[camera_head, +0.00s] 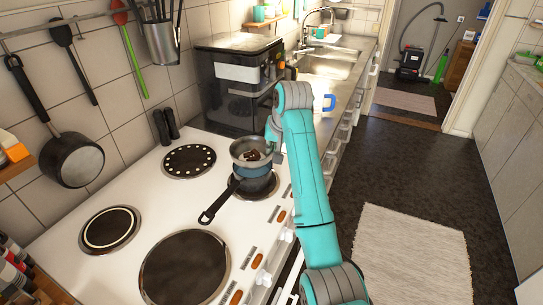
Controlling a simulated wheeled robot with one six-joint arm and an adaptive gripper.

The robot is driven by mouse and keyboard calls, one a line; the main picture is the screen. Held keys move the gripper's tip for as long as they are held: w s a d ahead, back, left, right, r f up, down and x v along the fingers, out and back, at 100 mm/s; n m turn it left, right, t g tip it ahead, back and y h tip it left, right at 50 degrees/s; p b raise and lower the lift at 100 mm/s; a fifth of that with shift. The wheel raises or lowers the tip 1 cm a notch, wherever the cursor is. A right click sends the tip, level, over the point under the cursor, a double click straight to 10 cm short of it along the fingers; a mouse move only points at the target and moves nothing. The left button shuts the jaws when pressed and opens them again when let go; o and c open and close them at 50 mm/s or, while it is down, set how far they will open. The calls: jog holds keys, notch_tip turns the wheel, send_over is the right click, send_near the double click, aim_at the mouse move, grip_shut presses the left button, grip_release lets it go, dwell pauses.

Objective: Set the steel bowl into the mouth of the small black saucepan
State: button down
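The steel bowl (241,144) is above the small black saucepan (262,186), near the right side of the cooker top. The bowl's underside overlaps the saucepan's bluish upper part in this view, so I cannot tell whether they touch. The saucepan's black handle (218,205) points to the lower left. My gripper (271,147) is at the right side of the bowl, partly hidden by my teal arm. Its fingers are too small and covered to show whether they are shut on the rim. Small dark shapes show inside the bowl; I cannot tell what they are.
The white cooker top (140,185) has several other bare plates, including a large front one (185,268). A frying pan (71,160) hangs on the left wall. A blue-handled mug (328,102) is to the right.

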jog(key=shift+f, duration=1.25)
jog(key=shift+f, duration=0.2)
jog(key=c, duration=1.3)
grip_release()
